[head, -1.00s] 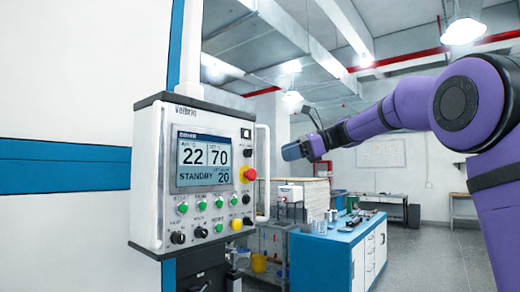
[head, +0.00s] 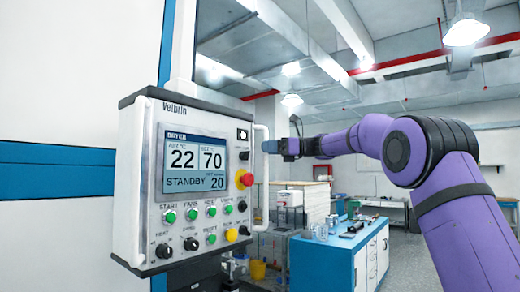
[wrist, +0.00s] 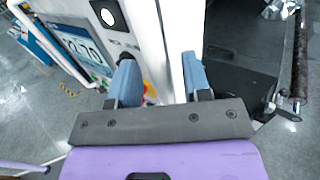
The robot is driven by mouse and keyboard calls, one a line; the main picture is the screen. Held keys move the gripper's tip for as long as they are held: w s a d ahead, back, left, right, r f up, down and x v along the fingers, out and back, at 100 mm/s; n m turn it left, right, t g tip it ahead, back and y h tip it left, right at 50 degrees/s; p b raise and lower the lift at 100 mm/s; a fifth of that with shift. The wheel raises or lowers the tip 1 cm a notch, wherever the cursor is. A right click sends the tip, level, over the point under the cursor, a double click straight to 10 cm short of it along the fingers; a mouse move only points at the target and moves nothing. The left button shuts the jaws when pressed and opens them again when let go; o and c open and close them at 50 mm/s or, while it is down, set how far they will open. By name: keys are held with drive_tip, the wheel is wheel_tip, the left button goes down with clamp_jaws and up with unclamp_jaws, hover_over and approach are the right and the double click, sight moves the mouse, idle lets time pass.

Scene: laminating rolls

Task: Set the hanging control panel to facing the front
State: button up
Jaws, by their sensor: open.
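The hanging control panel (head: 185,180) is a white box with a lit screen, buttons and a red stop knob. It hangs from a white post, its face angled toward the right of the head view. A white handle (head: 261,190) runs down its right side. My gripper (head: 272,146) is at that handle's upper part, reaching in from the right. In the wrist view my gripper (wrist: 160,75) is open, its blue fingers on either side of a white upright bar, apparently the handle (wrist: 172,40). Contact cannot be told. The panel's screen (wrist: 82,48) shows at the left.
A large white machine wall with a blue stripe (head: 60,167) stands at the left. A blue and white cabinet (head: 335,255) with small parts on top stands behind, right of the panel. Open floor (head: 405,258) lies beyond it.

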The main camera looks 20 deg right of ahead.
drive_tip(key=shift+x, duration=1.4)
clamp_jaws()
